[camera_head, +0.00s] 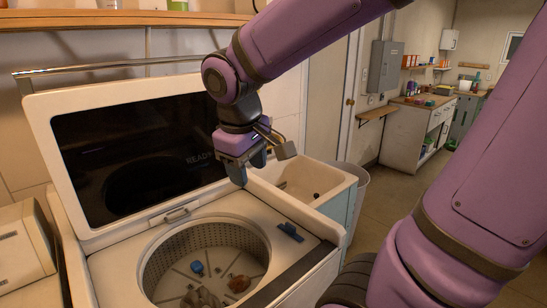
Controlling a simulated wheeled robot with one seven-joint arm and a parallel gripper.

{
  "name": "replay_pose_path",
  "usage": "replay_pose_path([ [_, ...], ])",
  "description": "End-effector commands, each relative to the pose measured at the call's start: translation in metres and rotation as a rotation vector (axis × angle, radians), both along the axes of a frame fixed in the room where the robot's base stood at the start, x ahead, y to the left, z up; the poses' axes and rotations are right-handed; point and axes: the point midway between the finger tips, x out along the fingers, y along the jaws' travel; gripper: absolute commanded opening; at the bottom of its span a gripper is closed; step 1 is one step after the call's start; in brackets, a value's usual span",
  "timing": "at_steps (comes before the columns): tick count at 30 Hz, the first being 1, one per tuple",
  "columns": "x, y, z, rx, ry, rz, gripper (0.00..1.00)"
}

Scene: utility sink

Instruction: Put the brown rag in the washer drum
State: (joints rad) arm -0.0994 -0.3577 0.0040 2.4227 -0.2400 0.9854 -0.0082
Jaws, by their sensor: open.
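The washer drum (161,262) is open at the top of a white top-loading washer, with its lid raised. A small crumpled brown cloth (238,283), which looks like the brown rag, lies on the drum floor towards the right. A greyish cloth (203,298) lies near the drum's front, partly cut off by the picture's lower edge. A small blue item (197,267) also lies in the drum. My gripper (259,167) is open and appears empty, above the washer's back right part, higher than the drum and to its right.
The raised lid (130,150) with a dark panel stands behind the drum. A blue item (290,231) lies on the washer top to the right. A utility sink (325,190) stands behind right, with a bin (357,185) beside it. Open floor lies farther right.

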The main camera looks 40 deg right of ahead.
Motion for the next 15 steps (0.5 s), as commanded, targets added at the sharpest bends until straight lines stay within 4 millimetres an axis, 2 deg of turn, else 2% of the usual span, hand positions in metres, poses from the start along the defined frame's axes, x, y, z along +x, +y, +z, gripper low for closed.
replay_pose_path([
  [3,-0.024,0.0,0.017,0.07,-0.104,-0.057,0.5],
  [9,-0.057,0.003,0.037,0.179,-0.252,-0.135,0.5],
  [15,-0.077,0.007,0.046,0.243,-0.34,-0.176,0.5],
])
